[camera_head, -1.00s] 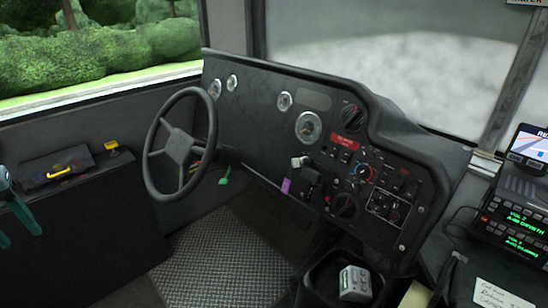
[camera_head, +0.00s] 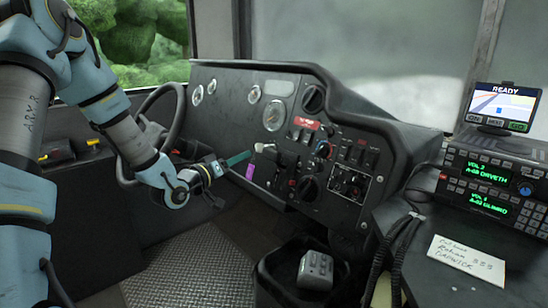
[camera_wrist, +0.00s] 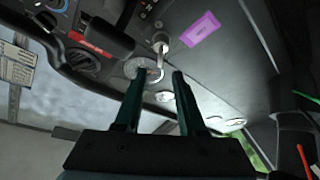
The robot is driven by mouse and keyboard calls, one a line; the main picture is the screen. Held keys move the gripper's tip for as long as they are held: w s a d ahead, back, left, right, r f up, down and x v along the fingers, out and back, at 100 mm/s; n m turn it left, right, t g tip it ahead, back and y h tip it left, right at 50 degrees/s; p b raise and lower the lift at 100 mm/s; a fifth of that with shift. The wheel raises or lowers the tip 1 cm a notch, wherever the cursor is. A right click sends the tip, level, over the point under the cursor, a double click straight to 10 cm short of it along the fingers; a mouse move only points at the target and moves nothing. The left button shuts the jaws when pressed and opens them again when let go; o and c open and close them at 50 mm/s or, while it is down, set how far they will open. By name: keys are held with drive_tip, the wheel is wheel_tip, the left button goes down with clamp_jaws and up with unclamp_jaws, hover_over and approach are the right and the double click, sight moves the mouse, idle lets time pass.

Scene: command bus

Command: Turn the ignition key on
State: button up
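My gripper (camera_head: 239,158) is open and empty in front of the dashboard (camera_head: 232,98). Its two green fingers (camera_wrist: 159,72) stand apart in the wrist view, with nothing between them. A pale knob on a short stem (camera_wrist: 161,46) lies just beyond the fingertips in the wrist view. It also shows in the head view, right of the fingertips. I cannot tell for certain which small part is the ignition key. No contact shows.
The steering wheel (camera_head: 174,112) is behind and left of my gripper. Knobs and switches (camera_head: 347,183) fill the panel at right. A radio (camera_head: 492,182), a screen (camera_head: 502,105) and a paper note (camera_head: 467,261) are farther right. A bin (camera_head: 270,276) stands below.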

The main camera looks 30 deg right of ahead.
sight(260, 145)
drive_tip(key=x, duration=1)
drive_tip(key=shift+w, duration=0.15)
clamp_jaws()
idle(1.1)
